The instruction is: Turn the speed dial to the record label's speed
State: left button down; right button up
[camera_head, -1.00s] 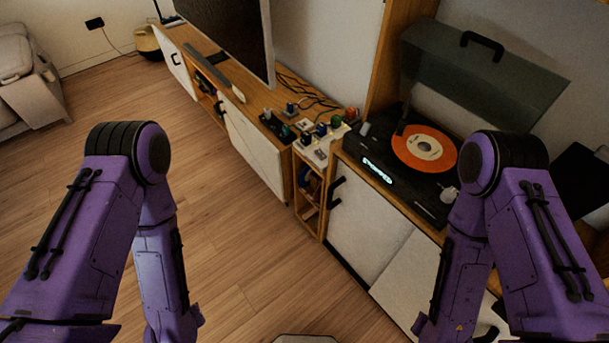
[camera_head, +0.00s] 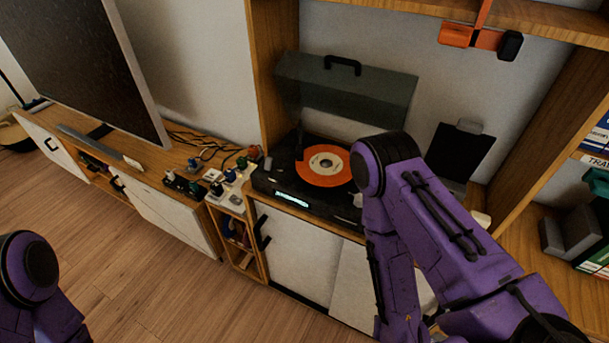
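A black turntable (camera_head: 268,183) with its smoky lid (camera_head: 350,88) raised stands on the cabinet. An orange record (camera_head: 308,172) with a pale centre label (camera_head: 325,164) lies on its platter; the label's print is too small to read. A lit display (camera_head: 291,198) glows on the turntable's front. A pale knob (camera_head: 357,200) shows at the right front, partly hidden by my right arm; I cannot tell whether it is the speed dial. Both my purple arms show, the right in front of the turntable's right side, the left at the lower left. Neither gripper is in view.
A power strip and white board with several plugs and coloured adapters (camera_head: 228,177) sit left of the turntable. A television (camera_head: 85,65) stands further left. A black clipboard-like panel (camera_head: 460,150) leans at right. An orange bracket (camera_head: 470,37) hangs from the shelf above. Wooden floor is clear.

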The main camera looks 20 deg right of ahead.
aim_at(358, 200)
jog(key=k, duration=0.5)
jog(key=u, duration=1.4)
jog(key=i, duration=0.95)
jog(key=z, duration=2.05)
